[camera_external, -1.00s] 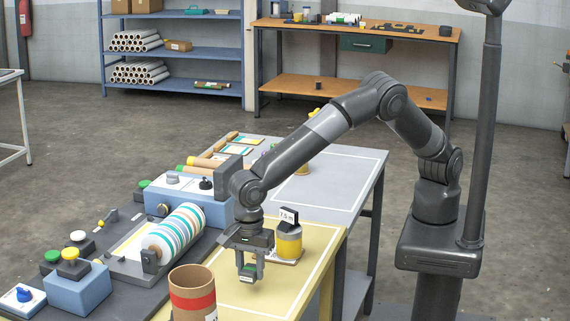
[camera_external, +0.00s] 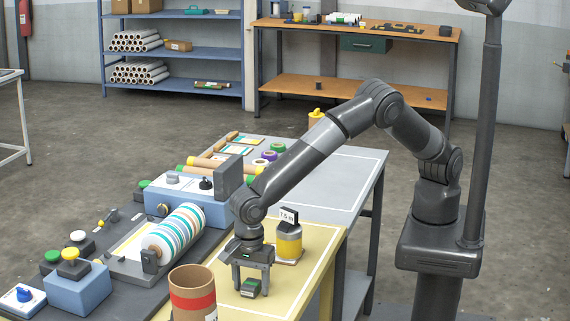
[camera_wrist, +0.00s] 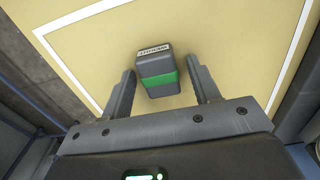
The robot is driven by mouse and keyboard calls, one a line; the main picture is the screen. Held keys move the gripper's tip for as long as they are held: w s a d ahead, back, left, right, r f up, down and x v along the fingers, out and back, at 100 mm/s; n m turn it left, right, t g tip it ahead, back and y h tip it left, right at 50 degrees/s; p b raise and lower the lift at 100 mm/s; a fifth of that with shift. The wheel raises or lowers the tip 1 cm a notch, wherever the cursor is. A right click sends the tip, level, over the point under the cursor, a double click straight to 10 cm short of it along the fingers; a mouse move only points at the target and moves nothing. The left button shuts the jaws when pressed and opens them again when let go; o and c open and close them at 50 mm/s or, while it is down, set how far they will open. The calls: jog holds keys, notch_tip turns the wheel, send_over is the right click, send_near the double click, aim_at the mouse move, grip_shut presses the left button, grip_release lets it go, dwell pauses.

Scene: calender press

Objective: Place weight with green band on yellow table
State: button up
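The weight with the green band (camera_external: 250,289) is a small dark grey block resting on the yellow table (camera_external: 283,300). In the wrist view the weight (camera_wrist: 156,72) shows its green stripe and a small label, on the yellow surface (camera_wrist: 215,45) inside a white outline. My gripper (camera_external: 251,289) is low over the table with its fingers apart. In the wrist view the gripper (camera_wrist: 161,88) has a finger on each side of the weight, with a gap on both sides.
A yellow-banded canister (camera_external: 289,243) with a small sign stands behind my gripper. A brown tube with a red band (camera_external: 193,294) stands at the front left. A press with a striped roller (camera_external: 176,236) is on the left. The grey table (camera_external: 325,175) behind has free room.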

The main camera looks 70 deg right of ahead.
aim_at(251, 282)
jog(key=shift+r, duration=0.1)
notch_tip(251, 282, up, 12)
dwell(0.5)
jog(key=w+d+r+n+t+y, duration=0.15)
jog(key=d+r, duration=0.35)
jog(key=d, duration=0.6)
jog(key=w+d+r+n, duration=0.25)
jog(key=d+r, duration=0.35)
jog(key=d, duration=0.5)
jog(key=w+d+r+n+y, duration=0.1)
jog(key=d+r+n, duration=0.3)
jog(key=d, duration=0.7)
jog(key=s+d+r+n+t, duration=0.15)
jog(key=s+d, duration=0.25)
jog(key=d, duration=0.4)
jog(key=s+d+r+n+t, duration=0.1)
jog(key=s+d+r+n, duration=0.15)
jog(key=s+d, duration=0.4)
jog(key=s+d+f+n+t+h, duration=0.1)
jog(key=s+d+f+n, duration=0.3)
jog(key=s+d, duration=0.5)
jog(key=shift+d+f+n+t+h, duration=0.3)
jog(key=shift+n+h, duration=0.45)
jog(key=shift+n, duration=0.25)
